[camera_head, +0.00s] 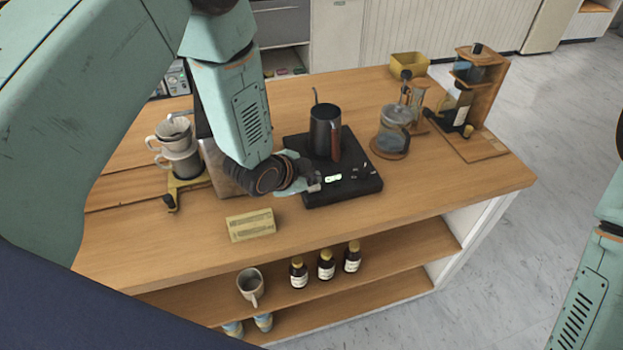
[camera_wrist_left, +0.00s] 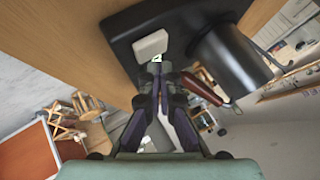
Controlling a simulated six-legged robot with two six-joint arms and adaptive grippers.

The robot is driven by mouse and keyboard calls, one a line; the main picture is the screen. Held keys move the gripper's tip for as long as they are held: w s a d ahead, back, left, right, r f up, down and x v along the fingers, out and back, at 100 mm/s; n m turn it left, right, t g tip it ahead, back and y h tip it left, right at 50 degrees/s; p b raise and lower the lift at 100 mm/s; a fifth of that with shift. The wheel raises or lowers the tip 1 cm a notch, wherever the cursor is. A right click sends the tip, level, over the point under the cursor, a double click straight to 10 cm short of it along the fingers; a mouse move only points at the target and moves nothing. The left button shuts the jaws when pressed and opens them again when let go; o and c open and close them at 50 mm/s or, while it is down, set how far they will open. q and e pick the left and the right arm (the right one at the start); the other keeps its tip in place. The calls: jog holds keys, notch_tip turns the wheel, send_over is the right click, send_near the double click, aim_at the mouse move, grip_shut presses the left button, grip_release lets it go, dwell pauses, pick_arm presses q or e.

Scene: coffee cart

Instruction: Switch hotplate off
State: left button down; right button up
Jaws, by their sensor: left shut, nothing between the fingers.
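The black hotplate (camera_head: 348,190) lies on the wooden counter, with a lit display (camera_head: 333,178) on its front edge area. A dark kettle (camera_head: 325,132) with a brown handle stands on it. My left gripper (camera_head: 314,184) is shut and empty at the hotplate's front left, close to the display. In the left wrist view the shut fingers (camera_wrist_left: 158,75) point at the hotplate (camera_wrist_left: 128,38), near a pale block-like part (camera_wrist_left: 150,45) and the lit display. The kettle (camera_wrist_left: 232,60) is beside them. Whether the fingertips touch the hotplate is unclear. My right gripper is out of view.
A glass server (camera_head: 394,128) stands on a round mat to the right, beside a wooden stand (camera_head: 483,100). A pour-over dripper (camera_head: 176,140) is on the left. A yellow card (camera_head: 251,224) lies in front. Bottles (camera_head: 326,264) and a mug (camera_head: 250,286) sit on the shelf below.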

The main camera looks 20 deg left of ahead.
aim_at(312, 189)
pick_arm(q)
jog(key=shift+r, duration=0.15)
notch_tip(312, 189, up, 6)
jog(key=p, duration=0.4)
jog(key=shift+p, duration=0.4)
